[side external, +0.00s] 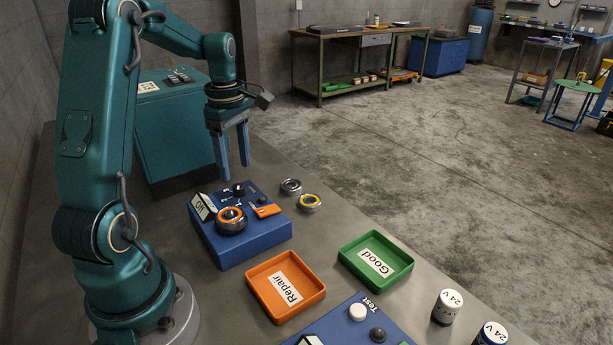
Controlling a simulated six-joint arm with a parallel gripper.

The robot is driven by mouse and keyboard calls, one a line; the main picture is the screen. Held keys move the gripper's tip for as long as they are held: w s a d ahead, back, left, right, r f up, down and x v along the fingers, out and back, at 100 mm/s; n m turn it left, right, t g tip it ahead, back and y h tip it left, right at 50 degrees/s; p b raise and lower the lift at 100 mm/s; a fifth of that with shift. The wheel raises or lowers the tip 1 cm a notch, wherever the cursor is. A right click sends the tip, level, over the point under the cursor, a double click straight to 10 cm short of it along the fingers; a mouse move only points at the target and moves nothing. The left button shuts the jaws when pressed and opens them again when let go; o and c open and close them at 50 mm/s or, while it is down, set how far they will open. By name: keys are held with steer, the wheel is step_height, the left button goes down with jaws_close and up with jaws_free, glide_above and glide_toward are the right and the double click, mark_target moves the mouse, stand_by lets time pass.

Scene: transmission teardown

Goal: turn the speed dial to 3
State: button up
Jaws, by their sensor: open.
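A blue box (250,245) stands on the grey bench. A small black knob (238,189) with white marks around it, which looks like the speed dial, is on its top near the back. The marks and the knob's pointing direction are too small to read. My gripper (233,173) points down with its two blue fingers apart and nothing between them. Its fingertips appear just above and behind the knob, apparently not touching it.
The blue box also carries a ringed round part (232,220), an orange piece (266,210) and a tilted white display (203,207). Two rings (291,186) (310,202) lie to its right. An orange Repair tray (257,291) and green Good tray (352,264) stand in front.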

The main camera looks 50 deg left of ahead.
mark_target(238, 186)
steer(key=shift+f, duration=2.4)
jaws_close()
